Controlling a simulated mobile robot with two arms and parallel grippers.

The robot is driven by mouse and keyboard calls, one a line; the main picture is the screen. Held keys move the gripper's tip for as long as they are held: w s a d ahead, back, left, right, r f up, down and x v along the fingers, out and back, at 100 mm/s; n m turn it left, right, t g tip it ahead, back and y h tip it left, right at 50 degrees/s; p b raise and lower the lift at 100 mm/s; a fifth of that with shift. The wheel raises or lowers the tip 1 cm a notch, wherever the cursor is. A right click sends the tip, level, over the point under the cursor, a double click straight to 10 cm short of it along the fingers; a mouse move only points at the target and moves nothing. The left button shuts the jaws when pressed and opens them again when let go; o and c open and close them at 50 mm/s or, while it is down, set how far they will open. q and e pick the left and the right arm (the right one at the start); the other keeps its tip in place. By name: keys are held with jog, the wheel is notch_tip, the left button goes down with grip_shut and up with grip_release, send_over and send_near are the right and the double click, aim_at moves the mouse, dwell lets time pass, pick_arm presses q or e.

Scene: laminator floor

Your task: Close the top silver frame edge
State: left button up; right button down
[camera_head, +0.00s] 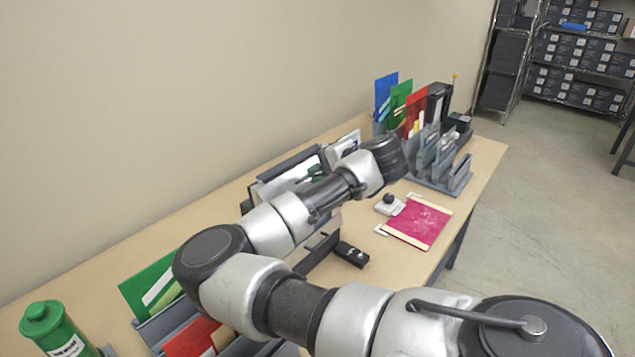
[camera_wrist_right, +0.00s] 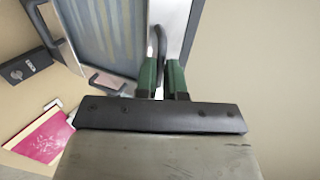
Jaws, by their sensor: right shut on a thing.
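The silver frame (camera_wrist_right: 178,22) shows in the right wrist view as a pale edge beside a grey-blue streaked panel (camera_wrist_right: 105,35). In the head view, the machine with its pale panel (camera_head: 290,178) and dark top edge stands at the back of the table, partly hidden by my right arm. My right gripper (camera_wrist_right: 162,80) has green fingers, shut around a dark curved handle (camera_wrist_right: 159,42) at the frame's edge. The exact grip contact is partly hidden. My left gripper is out of view.
A pink sheet (camera_head: 420,223) and a small black device (camera_head: 352,254) lie on the table, right of the machine. A grey organizer (camera_head: 459,181) and coloured folders stand at the far end. A green bottle (camera_head: 48,325) and a green folder (camera_head: 150,285) are at the near left.

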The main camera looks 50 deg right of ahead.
jog(key=shift+w+f+t+b, duration=0.1)
jog(key=shift+f+t+b, duration=0.5)
jog(key=shift+t+b, duration=1)
jog(key=shift+f+t+b, duration=0.55)
jog(key=shift+t+b, duration=0.15)
jog(key=shift+b, duration=1.8)
jog(key=c, duration=1.2)
grip_release()
